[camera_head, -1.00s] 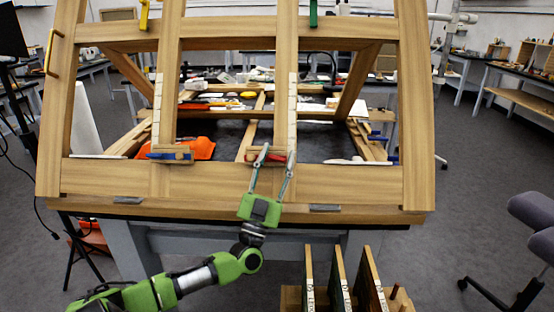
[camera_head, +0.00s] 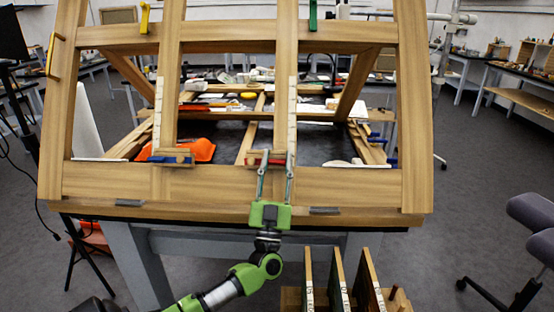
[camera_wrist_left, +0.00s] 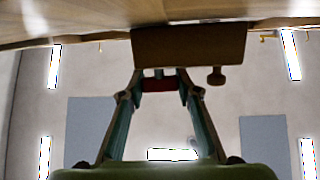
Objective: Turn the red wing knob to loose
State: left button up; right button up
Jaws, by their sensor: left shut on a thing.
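The red wing knob (camera_head: 265,161) sits on a small wooden block at the lower edge of the wooden frame, right of centre. My left gripper (camera_head: 275,167) reaches up to it from below, its two fingers on either side of the knob. In the left wrist view the red knob (camera_wrist_left: 158,86) shows between the fingertips (camera_wrist_left: 160,80), under the wooden block (camera_wrist_left: 188,48). The gripper is shut on the knob. The fingers hide part of the knob. My right gripper is not in view.
A blue wing knob (camera_head: 171,160) sits on a similar block to the left. The large wooden frame (camera_head: 120,184) slopes over a grey stand. Upright boards (camera_head: 338,283) stand in a rack below right. An orange item (camera_head: 202,149) lies behind the frame.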

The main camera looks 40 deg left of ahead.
pick_arm(q)
jog(key=n+g+y, duration=0.2)
jog(key=shift+n+y, duration=0.3)
jog(key=shift+n, duration=0.1)
jog(key=o, duration=0.9)
jog(key=shift+c, duration=0.2)
jog(key=shift+f, duration=0.1)
jog(key=shift+s+d+f, duration=0.2)
jog(key=shift+f, duration=0.05)
jog(key=v, duration=1.1)
jog(key=shift+d, duration=0.1)
